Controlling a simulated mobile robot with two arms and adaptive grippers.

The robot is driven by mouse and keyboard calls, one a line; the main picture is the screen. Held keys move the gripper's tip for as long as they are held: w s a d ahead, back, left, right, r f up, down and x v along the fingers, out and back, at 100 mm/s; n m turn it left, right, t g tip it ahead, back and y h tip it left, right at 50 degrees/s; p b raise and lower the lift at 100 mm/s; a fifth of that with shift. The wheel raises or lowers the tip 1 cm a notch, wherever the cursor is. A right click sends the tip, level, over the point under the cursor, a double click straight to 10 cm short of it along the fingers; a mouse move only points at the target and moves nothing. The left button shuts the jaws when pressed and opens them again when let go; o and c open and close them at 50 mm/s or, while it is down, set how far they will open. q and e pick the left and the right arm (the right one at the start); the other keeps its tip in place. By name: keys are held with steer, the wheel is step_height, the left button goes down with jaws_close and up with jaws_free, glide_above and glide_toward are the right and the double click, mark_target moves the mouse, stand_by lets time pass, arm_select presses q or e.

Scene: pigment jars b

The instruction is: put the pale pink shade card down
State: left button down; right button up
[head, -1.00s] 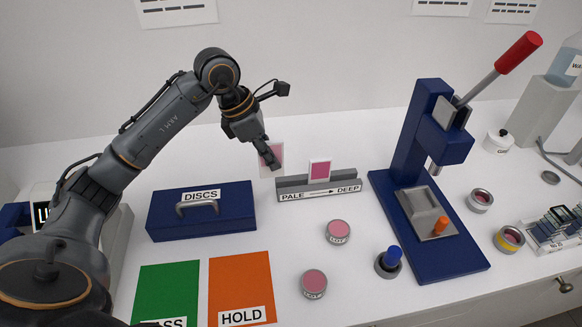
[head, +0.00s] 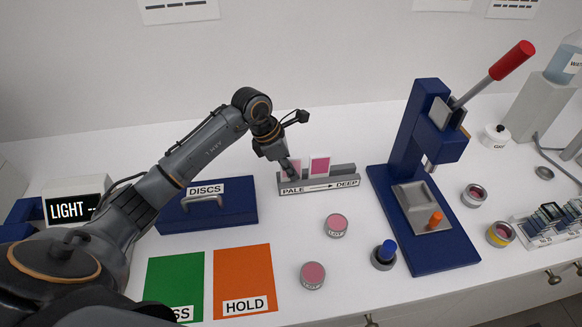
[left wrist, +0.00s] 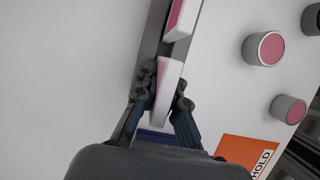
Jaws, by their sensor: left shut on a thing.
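The pale pink shade card (left wrist: 168,82) is between the fingers of my left gripper (head: 291,172), which is shut on it. In the head view, the fingers partly cover the card at the PALE end of the grey card rack (head: 344,182). In the left wrist view, the held card lines up with the rack; whether its lower edge sits fully in the slot I cannot tell. A deeper pink card (head: 320,165) stands upright in the rack, just right of the held one. My right gripper is not in view.
The blue DISCS box (head: 232,212) is left of the rack. Two pink LOT jars (head: 336,224) (head: 313,275) stand in front. Green (head: 175,283) and orange HOLD (head: 241,277) mats lie at front left. A blue press (head: 424,170) stands right.

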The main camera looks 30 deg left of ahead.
arm_select(q)
steer(key=shift+f, duration=0.2)
steer(key=c, duration=1.4)
jaws_free()
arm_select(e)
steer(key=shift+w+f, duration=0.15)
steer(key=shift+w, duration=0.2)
arm_select(q)
steer(key=shift+r, duration=0.1)
steer(key=shift+r, duration=0.1)
steer(key=shift+a+r, duration=0.15)
steer(key=shift+r, duration=0.1)
steer(key=b+v, duration=0.2)
steer(key=v, duration=0.9)
steer(key=shift+r, duration=0.2)
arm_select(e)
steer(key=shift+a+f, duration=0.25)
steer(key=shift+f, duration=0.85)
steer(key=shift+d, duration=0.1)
